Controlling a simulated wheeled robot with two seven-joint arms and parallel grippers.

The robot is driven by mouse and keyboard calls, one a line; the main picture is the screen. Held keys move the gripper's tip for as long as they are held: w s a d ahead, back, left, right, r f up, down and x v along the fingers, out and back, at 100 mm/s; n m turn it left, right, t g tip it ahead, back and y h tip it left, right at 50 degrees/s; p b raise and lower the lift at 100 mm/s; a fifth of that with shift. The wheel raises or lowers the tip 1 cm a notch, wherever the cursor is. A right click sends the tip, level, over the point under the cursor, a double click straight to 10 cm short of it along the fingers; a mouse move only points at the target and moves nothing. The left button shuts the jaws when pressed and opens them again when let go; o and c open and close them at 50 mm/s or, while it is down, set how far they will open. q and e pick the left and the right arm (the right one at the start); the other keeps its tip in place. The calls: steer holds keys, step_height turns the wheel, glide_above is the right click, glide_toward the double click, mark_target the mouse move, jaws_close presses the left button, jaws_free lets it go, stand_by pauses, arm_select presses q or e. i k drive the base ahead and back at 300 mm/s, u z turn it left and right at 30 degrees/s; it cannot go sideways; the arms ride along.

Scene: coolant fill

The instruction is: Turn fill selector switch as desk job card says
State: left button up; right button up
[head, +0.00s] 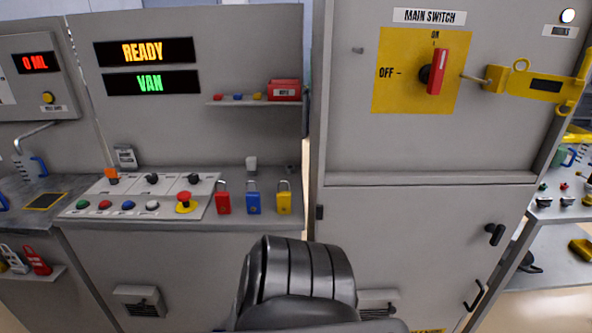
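A sloped control panel (137,207) on the desk at left carries an orange-topped switch (111,176) and two black rotary knobs, one in the middle (152,179) and one to its right (193,179). Their labels are too small to read, so I cannot tell which is the fill selector. A small grey item with a pale face (125,157) stands behind the panel; I cannot tell whether it is the job card. Displays above read READY (144,52) and VAN (139,83). Neither gripper is in view; a dark arm link of mine fills the bottom middle.
Red (223,203), blue (254,203) and yellow (284,203) padlocks stand right of the panel. A red mushroom button (184,199) is on its front row. The red main switch handle (437,71) points up to ON. A left display reads 0 ML (35,63).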

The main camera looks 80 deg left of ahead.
mark_target(152, 179)
steer(key=u, duration=3.85)
